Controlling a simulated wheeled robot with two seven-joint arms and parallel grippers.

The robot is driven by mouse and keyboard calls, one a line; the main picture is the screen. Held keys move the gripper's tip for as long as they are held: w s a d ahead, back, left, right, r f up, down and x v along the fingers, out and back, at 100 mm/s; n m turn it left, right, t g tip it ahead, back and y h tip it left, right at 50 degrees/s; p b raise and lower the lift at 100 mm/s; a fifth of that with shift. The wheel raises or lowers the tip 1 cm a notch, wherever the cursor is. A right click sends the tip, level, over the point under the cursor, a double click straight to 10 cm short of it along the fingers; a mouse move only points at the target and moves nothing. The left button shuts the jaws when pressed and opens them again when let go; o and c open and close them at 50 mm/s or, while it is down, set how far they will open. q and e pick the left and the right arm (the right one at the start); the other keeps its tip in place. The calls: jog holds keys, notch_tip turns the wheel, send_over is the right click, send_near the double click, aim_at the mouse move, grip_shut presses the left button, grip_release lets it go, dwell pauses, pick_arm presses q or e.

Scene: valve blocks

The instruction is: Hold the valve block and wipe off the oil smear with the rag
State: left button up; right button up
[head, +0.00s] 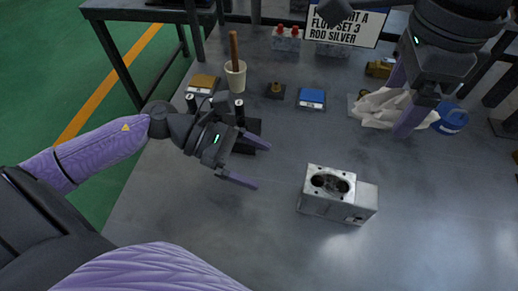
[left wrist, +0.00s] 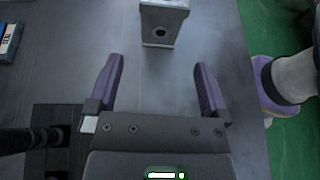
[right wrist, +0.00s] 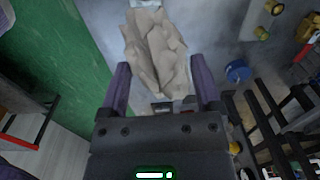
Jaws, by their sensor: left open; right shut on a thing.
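The silver valve block (head: 338,197) sits on the grey bench at the middle right, with dark round openings in its top. It also shows in the left wrist view (left wrist: 162,22), straight ahead of the fingers. I cannot clearly tell an oil smear from the dark openings. My left gripper (head: 262,168) is open and empty, to the left of the block and apart from it, fingers pointing toward it. My right gripper (head: 400,106) is shut on the crumpled off-white rag (head: 374,107), at the back right. The rag also fills the space ahead of the fingers in the right wrist view (right wrist: 155,50).
A blue container (head: 451,118) stands beside the rag. A cup (head: 236,78) with a wooden handle in it, an orange-topped box (head: 204,82), a blue box (head: 312,98) and a sign (head: 347,22) stand toward the back. The bench around the block is clear.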

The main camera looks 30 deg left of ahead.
aim_at(312, 190)
pick_arm(q)
jog(key=shift+s+d+f, duration=0.1)
jog(key=shift+s, duration=0.05)
jog(key=x, duration=1.2)
grip_shut()
